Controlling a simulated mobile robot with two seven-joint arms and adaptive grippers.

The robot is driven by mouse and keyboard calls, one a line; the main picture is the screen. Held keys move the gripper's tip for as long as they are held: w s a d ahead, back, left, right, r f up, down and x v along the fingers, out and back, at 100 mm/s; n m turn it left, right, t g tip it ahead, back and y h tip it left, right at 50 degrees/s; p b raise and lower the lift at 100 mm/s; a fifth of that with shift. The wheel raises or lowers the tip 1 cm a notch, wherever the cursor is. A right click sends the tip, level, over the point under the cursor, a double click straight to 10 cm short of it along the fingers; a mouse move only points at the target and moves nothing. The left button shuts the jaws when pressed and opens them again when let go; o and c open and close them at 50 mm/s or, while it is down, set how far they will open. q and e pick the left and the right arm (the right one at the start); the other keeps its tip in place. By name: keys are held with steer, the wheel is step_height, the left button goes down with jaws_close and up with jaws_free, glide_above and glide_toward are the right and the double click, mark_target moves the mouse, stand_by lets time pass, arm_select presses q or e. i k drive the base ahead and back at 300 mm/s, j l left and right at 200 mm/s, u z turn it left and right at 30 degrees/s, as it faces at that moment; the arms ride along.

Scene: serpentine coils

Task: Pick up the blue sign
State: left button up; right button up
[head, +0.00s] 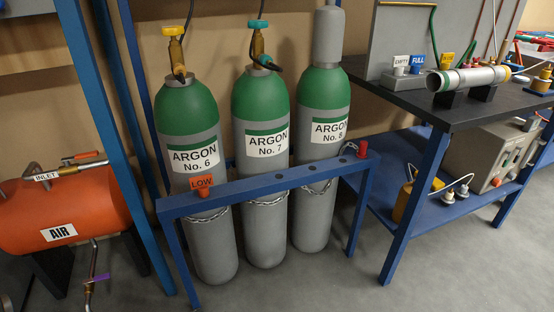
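The blue sign (418,61) is a small upright plate marked FULL. It stands near the back left of the dark workbench top (425,103), close to the grey back panel. A white sign marked EMPTY (401,61) stands right beside it on the left. Neither of my grippers shows in the head view.
Three argon cylinders (275,190) stand left of the bench behind a blue rack (240,189) with an orange LOW sign (202,183). An orange air tank (70,205) is at left. The foreground floor is clear.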

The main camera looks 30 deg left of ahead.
mark_target(416, 61)
steer(key=u, duration=0.3)
steer(key=i+l+u, duration=0.15)
steer(key=l+u, duration=0.15)
steer(key=l, duration=0.25)
steer(key=l+u, duration=0.3)
steer(key=l, duration=0.25)
steer(key=i+l+u, duration=0.15)
steer(key=l, duration=1)
steer(key=l+u, duration=0.1)
steer(key=l, duration=1.05)
